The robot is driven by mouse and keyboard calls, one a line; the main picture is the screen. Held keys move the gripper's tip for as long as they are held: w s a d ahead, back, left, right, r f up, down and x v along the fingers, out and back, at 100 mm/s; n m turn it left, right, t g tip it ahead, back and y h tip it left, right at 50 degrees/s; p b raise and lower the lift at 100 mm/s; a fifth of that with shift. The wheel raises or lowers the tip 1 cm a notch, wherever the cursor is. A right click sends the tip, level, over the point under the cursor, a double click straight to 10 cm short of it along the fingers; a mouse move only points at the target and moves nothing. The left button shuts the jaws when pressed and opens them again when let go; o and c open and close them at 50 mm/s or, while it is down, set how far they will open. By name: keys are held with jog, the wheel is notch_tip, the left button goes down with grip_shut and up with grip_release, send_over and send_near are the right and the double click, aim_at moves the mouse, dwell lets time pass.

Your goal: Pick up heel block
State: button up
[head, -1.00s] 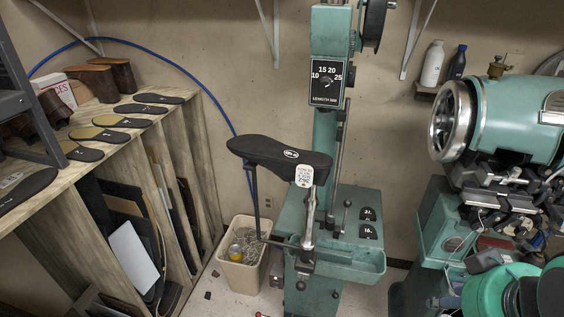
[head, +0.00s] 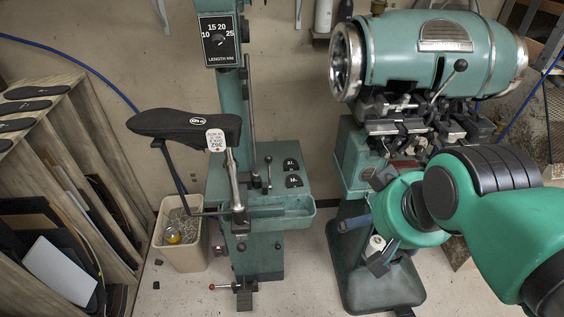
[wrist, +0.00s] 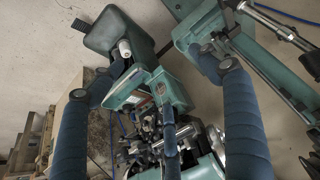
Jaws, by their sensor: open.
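Two small black heel-shaped pads with white numbers, the upper pad (head: 291,163) and the lower pad (head: 294,181), lie on the flat green top of the middle machine in the head view. They look like heel blocks, but I cannot tell which thing is the named one. My gripper (head: 361,245) is at the right, in front of the right-hand machine's stand, well right of and below the pads. Its dark blue fingers are spread with nothing held between them. In the wrist view the gripper (wrist: 163,68) is open; I cannot make out the pads there.
The middle machine carries a black sole-shaped last (head: 170,121) and a green tray (head: 265,209). A beige bin (head: 183,254) stands to its left, beside a wooden rack (head: 85,100). A large green stitcher (head: 415,50) stands at the right. Floor between the machines is clear.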

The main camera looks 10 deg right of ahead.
jog(key=w+a+r+g+p, duration=0.15)
jog(key=w+r, duration=0.25)
jog(key=w, duration=0.6)
jog(key=w+d+r+p, duration=0.1)
jog(key=w+r+p, duration=0.25)
jog(key=w, duration=0.65)
jog(key=g+p, duration=0.4)
jog(key=p, duration=0.7)
send_over(291, 163)
notch_tip(291, 163, down, 34)
jog(key=f, duration=0.1)
jog(key=shift+f, duration=0.1)
jog(key=shift+f, duration=4.3)
